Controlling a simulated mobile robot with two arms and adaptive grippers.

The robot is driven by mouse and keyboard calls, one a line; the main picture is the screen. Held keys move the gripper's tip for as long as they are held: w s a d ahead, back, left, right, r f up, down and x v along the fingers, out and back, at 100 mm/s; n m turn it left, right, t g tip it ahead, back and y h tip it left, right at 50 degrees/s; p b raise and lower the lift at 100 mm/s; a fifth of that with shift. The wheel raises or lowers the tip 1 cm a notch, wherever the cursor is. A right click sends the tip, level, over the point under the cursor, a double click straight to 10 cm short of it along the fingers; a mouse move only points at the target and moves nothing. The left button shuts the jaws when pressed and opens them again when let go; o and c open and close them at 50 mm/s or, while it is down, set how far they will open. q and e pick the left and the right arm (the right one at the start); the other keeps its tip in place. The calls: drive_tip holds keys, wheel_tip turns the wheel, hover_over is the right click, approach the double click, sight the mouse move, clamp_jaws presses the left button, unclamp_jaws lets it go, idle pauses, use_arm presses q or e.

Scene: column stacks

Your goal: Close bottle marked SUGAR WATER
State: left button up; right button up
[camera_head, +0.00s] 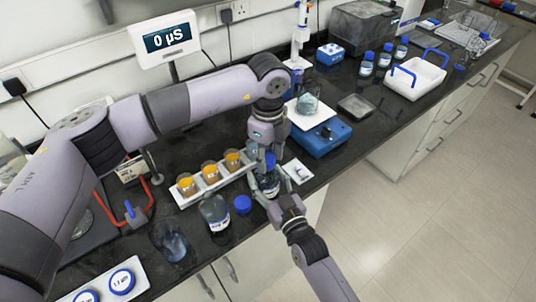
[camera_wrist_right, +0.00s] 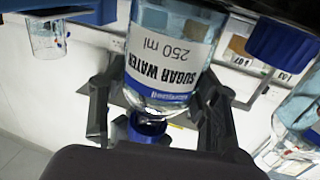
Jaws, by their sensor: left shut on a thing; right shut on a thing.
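The SUGAR WATER bottle (camera_head: 270,186) stands at the front edge of the bench. Its label shows upside down in the right wrist view (camera_wrist_right: 168,55), with clear liquid inside. My right gripper (camera_head: 267,194) is shut around the bottle's body, with one finger on each side. A blue cap (camera_head: 270,159) is at the bottle's top, directly below my left gripper (camera_head: 268,150), which is shut on it. The cap also shows by the neck in the right wrist view (camera_wrist_right: 146,130). I cannot tell whether it touches the neck.
A loose blue cap (camera_head: 242,204) lies left of the bottle, beside another bottle (camera_head: 214,212). A white rack (camera_head: 214,186) with amber-filled beakers stands behind. A blue balance (camera_head: 320,138) is to the right.

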use_arm(q)
drive_tip(key=shift+f, duration=0.55)
